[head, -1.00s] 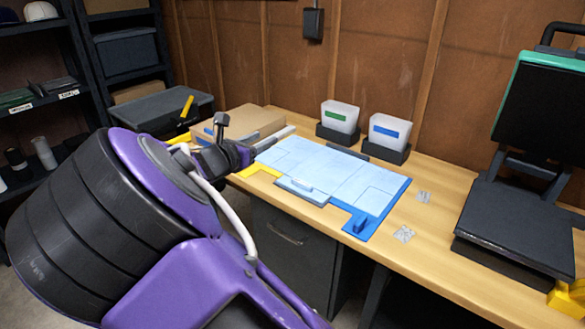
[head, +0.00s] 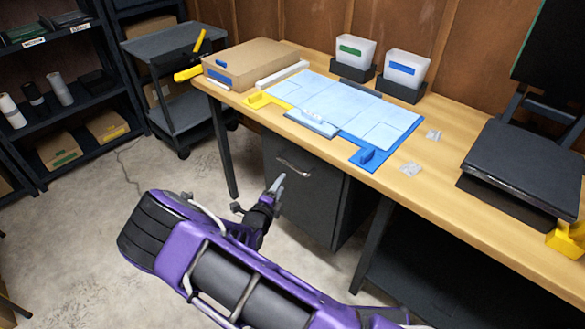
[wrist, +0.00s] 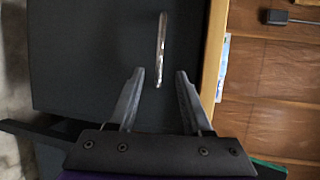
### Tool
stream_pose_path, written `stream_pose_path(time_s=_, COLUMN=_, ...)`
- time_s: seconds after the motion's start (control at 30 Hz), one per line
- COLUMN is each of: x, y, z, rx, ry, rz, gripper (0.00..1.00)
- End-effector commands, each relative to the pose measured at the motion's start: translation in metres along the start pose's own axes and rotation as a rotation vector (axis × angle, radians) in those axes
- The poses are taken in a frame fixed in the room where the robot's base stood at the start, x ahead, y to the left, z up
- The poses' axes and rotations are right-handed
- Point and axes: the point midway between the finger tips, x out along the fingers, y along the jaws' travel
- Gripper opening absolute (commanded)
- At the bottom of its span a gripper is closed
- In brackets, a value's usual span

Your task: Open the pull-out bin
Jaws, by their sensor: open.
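The pull-out bin (head: 307,185) is a dark grey front under the wooden table, and it looks closed. A silver bar handle (head: 293,167) sits near its top. In the wrist view the bin front (wrist: 90,60) fills much of the picture, with the handle (wrist: 161,50) running up and down. My gripper (head: 277,183) is in front of the bin, a little below and left of the handle in the head view. In the wrist view my gripper (wrist: 160,75) is open and empty. The handle lies ahead of the gap between its fingers, and I see no contact.
The wooden table (head: 450,190) bears a blue and yellow mat (head: 380,122), a cardboard box (head: 250,70), two white tubs (head: 405,68) and a dark press (head: 530,165). A dark cart (head: 180,95) and shelves (head: 60,105) stand left. The floor (head: 80,240) before the bin is clear.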

Motion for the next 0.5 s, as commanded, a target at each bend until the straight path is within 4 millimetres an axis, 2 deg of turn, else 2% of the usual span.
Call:
stream_pose_path(time_s=0.03, x=0.013, y=0.002, z=-0.002, rx=0.001, ry=0.003, rz=-0.001, gripper=0.5)
stream_pose_path(time_s=0.3, x=0.072, y=0.001, z=-0.001, rx=0.004, ry=0.002, rz=-0.001, gripper=0.5)
stream_pose_path(time_s=0.5, x=0.105, y=0.001, z=0.0, rx=0.004, ry=0.001, rz=-0.001, gripper=0.5)
